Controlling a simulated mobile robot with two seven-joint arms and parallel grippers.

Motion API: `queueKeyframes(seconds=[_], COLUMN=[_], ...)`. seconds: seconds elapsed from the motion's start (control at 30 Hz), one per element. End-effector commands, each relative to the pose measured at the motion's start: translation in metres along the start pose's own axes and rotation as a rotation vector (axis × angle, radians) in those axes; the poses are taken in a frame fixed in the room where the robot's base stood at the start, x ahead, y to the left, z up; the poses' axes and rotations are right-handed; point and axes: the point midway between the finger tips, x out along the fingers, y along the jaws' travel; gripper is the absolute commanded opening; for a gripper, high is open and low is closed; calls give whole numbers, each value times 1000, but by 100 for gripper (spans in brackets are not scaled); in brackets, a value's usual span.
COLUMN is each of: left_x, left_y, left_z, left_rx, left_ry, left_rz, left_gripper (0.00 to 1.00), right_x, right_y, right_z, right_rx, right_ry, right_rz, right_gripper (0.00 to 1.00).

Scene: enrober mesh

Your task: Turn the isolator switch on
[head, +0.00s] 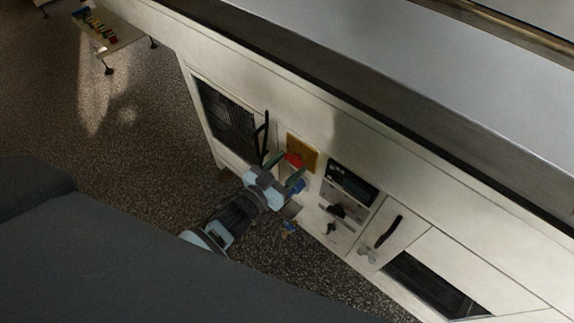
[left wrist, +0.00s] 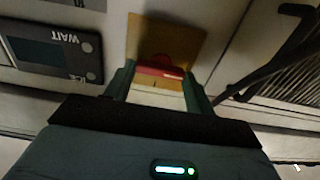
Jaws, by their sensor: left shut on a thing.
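The isolator switch is a red handle (head: 293,160) on a yellow plate (head: 303,147) on the front of the cream machine. My left gripper (head: 288,169) reaches it from below left, with its green fingers on either side of the red handle. In the left wrist view the red handle (left wrist: 158,71) lies crosswise between the two fingertips (left wrist: 159,76), against the yellow plate (left wrist: 150,32). The gripper is shut on the handle. Part of the handle is hidden by the fingers. My right gripper does not show.
A display panel (head: 351,183) sits right of the switch, with knobs below it. A black door handle (head: 262,138) and a vent grille (head: 228,118) are close on the left. Another handle (head: 388,231) is farther right. Speckled floor lies in front.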

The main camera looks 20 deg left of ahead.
Motion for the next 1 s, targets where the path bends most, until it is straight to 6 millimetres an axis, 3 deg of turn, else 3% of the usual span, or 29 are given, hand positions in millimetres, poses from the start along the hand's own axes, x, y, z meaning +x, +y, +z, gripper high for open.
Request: queueKeyframes(seconds=[0.37, 1.0], left_x=[0, 0], left_y=[0, 2], left_z=[0, 1], left_rx=[118, 697], left_ry=[1, 0], left_rz=[0, -1], left_gripper=[32, 32], right_x=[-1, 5], right_y=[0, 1], right_z=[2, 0], right_rx=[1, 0], right_ry=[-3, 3], right_rz=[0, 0], right_gripper=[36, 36])
